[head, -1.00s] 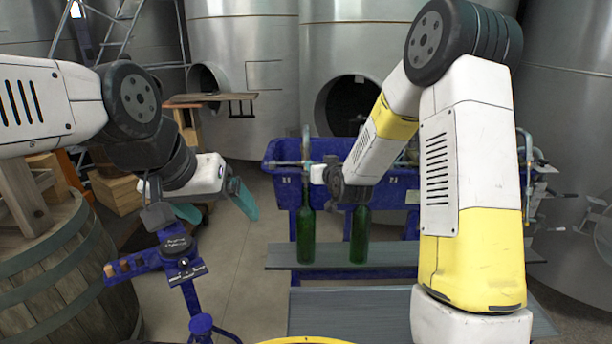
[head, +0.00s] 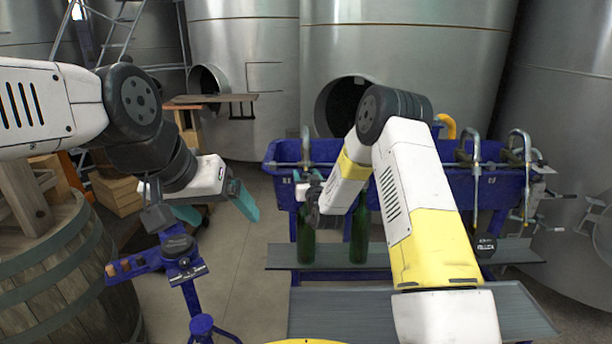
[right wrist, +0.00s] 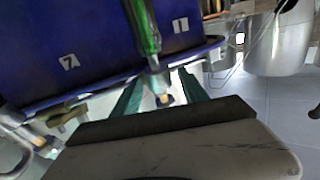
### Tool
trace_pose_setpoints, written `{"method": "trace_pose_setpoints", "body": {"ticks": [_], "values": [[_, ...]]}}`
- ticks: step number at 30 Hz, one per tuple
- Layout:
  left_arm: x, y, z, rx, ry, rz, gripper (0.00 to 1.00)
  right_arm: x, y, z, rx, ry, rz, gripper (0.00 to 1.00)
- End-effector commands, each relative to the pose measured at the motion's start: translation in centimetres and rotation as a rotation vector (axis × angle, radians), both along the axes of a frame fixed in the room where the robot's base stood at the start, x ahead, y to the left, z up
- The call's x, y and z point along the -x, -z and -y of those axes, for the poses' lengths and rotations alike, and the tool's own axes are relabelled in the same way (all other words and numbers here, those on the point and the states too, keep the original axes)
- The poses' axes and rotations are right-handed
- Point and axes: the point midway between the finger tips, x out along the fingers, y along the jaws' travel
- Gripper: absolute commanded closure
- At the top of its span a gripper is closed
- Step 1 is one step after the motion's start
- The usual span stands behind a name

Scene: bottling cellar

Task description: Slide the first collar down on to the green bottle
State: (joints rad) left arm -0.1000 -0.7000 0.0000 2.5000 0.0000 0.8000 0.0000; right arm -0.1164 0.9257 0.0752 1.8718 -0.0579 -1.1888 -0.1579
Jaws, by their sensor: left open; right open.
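Two green bottles stand upright on the grey shelf (head: 400,253), a left one (head: 306,248) and a right one (head: 359,238). My right gripper (head: 313,195) is at the top of the left bottle and hides its neck. The right wrist view shows the open teal fingers (right wrist: 160,80) either side of a green bottle's neck (right wrist: 145,35). A small tan and dark piece (right wrist: 165,99) shows between them; I cannot tell whether it is a collar or whether it sits on the neck. My left gripper (head: 217,210) is open and empty above the floor.
A blue stand (head: 187,275) with several small dark and tan pieces (head: 125,265) is below my left gripper. A blue trough (head: 440,180) with metal clamps (head: 476,170) is behind the bottles. A barrel (head: 60,270) stands at left.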

Motion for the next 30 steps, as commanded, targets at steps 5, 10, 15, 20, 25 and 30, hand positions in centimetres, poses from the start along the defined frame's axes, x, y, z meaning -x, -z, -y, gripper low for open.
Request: {"method": "trace_pose_setpoints", "body": {"ticks": [5,10,15,20,25,30], "values": [[0.0,0.0,0.0,0.0,0.0,0.0,0.12,-0.6,0.0,-0.2,0.0,0.0,-0.001,0.49],[0.0,0.0,0.0,0.0,0.0,0.0,0.12,-0.5,0.0,-0.2,0.0,0.0,-0.001,0.49],[0.0,0.0,0.0,0.0,0.0,0.0,0.12,-0.5,0.0,-0.1,0.0,0.0,-0.001,0.82],[0.0,0.0,0.0,0.0,0.0,0.0,0.12,-0.5,0.1,-0.1,0.0,-0.001,-0.001,0.84],[0.0,0.0,0.0,0.0,0.0,0.0,0.12,-0.2,1.9,-0.2,0.001,-0.001,-0.004,0.84],[0.0,0.0,0.0,0.0,0.0,0.0,0.12,-0.1,2.2,-0.2,0.001,-0.001,-0.003,0.84]]}}
